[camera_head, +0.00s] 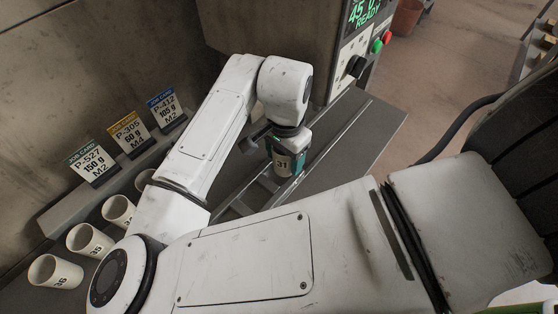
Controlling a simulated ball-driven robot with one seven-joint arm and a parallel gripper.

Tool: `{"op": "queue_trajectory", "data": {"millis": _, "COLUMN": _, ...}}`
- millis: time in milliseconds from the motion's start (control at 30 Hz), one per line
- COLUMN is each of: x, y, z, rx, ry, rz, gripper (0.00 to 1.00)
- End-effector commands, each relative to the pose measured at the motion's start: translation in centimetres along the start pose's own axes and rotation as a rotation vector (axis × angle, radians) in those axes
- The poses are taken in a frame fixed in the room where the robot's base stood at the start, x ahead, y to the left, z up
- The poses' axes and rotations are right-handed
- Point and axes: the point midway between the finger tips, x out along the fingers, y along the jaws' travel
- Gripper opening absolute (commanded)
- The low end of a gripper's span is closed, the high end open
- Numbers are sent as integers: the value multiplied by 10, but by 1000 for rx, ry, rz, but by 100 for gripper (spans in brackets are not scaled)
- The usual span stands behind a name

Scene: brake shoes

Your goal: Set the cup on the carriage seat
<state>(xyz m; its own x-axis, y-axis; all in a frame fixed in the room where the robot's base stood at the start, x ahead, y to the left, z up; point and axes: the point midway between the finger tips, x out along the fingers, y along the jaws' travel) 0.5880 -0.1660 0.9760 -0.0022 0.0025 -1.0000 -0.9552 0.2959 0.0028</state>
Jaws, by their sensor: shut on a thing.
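My gripper (289,160) is at the end of my white arm, over the rail at the front of the machine. It is shut on a cream cup (284,165) marked 31, with teal fingers on the cup's sides. The cup looks about upright. It is over or at the carriage seat (262,187), a grey metal frame on the rail; my gripper and arm hide much of it. I cannot tell whether the cup touches the seat.
Several cream cups, among them 36 (55,271) and 35 (88,240), lie tilted at left. Job cards P-527 (91,164), P-305 (129,133) and P-412 (166,111) stand on a ledge behind. The machine panel (362,45) reads READY. My arm covers the lower middle.

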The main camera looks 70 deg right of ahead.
Motion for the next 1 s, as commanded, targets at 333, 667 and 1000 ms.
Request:
{"op": "queue_trajectory", "data": {"millis": 333, "x": 23, "y": -19, "z": -2, "rx": 0, "ry": 0, "rz": 1, "gripper": 34}}
{"op": "queue_trajectory", "data": {"millis": 667, "x": 53, "y": -19, "z": -2, "rx": 1, "ry": 1, "rz": 0, "gripper": 34}}
{"op": "queue_trajectory", "data": {"millis": 1000, "x": 56, "y": -19, "z": -2, "rx": 0, "ry": 1, "rz": 0, "gripper": 68}}
